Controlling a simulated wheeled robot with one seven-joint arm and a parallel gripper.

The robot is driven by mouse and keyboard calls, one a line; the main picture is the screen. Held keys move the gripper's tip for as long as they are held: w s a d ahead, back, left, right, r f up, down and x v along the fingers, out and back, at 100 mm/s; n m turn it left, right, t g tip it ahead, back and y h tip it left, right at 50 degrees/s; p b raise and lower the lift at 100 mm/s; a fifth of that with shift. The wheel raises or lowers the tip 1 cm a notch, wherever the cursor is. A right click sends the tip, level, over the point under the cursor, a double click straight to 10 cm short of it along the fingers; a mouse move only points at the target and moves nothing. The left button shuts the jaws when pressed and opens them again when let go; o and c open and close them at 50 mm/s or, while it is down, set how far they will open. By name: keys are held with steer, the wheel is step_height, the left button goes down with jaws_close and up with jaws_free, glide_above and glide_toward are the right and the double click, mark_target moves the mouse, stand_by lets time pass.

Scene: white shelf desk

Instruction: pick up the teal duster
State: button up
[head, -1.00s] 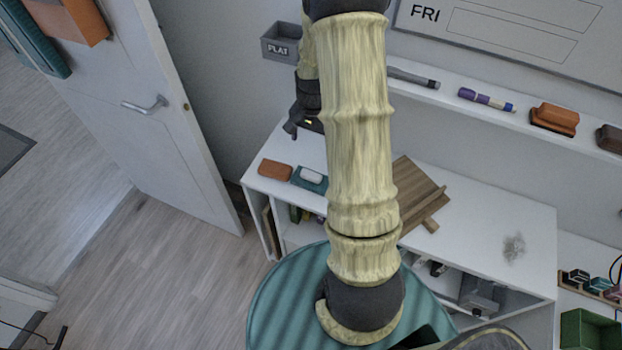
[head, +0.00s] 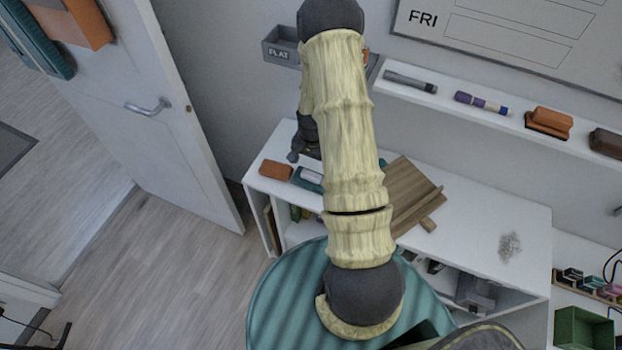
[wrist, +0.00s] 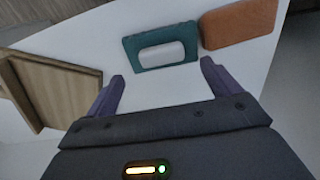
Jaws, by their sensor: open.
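The teal duster (wrist: 133,55), a teal block with a pale grey oval part, lies on the white desk top in the upper middle of the wrist view. In the head view the teal duster (head: 308,184) is near the desk's left end, partly hidden behind my arm. My gripper (wrist: 162,73) is open and empty. Its two purple-grey fingers point toward the duster, apart from it, with white desk between them. In the head view my gripper (head: 303,153) is just behind the duster, mostly hidden by my arm.
An orange block (wrist: 243,24) lies close beside the duster, near the right fingertip. A wooden stand (wrist: 50,85) is to the left. In the head view, a wall ledge (head: 465,115) holds markers and erasers. The desk's right half is mostly clear, with a grey smudge (head: 510,246).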

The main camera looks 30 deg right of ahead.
mark_target(311, 174)
steer(key=shift+a+f+p, duration=0.1)
steer(key=shift+f+p, duration=0.45)
steer(key=shift+f, duration=0.1)
steer(key=shift+a+f+p, duration=0.1)
steer(key=shift+f+p, duration=0.6)
steer(key=shift+f, duration=1.25)
steer(key=c, duration=1.1)
steer(key=shift+r, duration=0.1)
step_height(311, 174, up, 10)
steer(key=b, duration=0.2)
steer(key=shift+b, duration=0.4)
